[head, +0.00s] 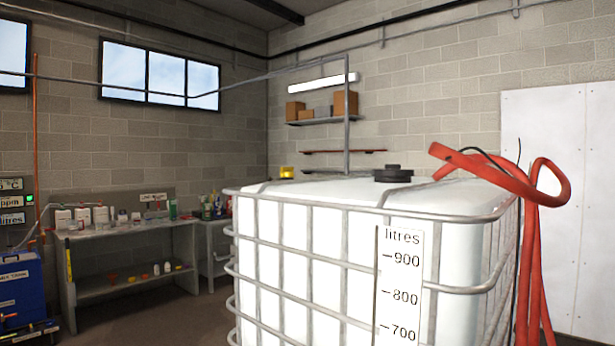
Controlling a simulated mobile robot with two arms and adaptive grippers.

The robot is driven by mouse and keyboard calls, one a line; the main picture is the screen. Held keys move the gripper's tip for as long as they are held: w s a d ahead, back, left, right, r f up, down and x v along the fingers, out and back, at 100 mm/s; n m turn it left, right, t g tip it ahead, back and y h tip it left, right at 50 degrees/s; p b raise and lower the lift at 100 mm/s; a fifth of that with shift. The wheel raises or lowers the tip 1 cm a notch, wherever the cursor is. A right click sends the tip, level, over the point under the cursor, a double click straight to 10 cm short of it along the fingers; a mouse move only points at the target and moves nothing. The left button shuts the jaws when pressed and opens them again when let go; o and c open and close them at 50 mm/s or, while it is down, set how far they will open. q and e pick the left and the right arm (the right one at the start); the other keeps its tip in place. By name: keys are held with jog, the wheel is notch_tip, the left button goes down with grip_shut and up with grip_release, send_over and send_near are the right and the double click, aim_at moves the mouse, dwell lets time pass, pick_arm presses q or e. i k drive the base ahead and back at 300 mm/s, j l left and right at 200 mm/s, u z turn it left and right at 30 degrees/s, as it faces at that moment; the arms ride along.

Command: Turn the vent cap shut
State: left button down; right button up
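A large white tank (275,255) in a grey metal cage fills the middle and right of the head view. Neither of my grippers shows in the head view.
A thick red hose (531,260) loops over the tank's right corner and hangs down. A workbench (125,232) with bottles and small items stands along the left wall. A blue unit (20,290) is at far left. Floor shows between bench and tank.

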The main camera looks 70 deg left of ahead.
aim_at(284, 172)
jog(key=u, duration=1.45)
jog(key=i+j+u, duration=0.1)
jog(key=j, duration=0.35)
jog(key=j+u, duration=0.1)
jog(key=j, duration=0.3)
jog(key=i+j+u, duration=0.1)
jog(key=j, duration=0.3)
jog(key=i+j+u, duration=0.1)
jog(key=j, duration=0.3)
jog(key=i, duration=0.1)
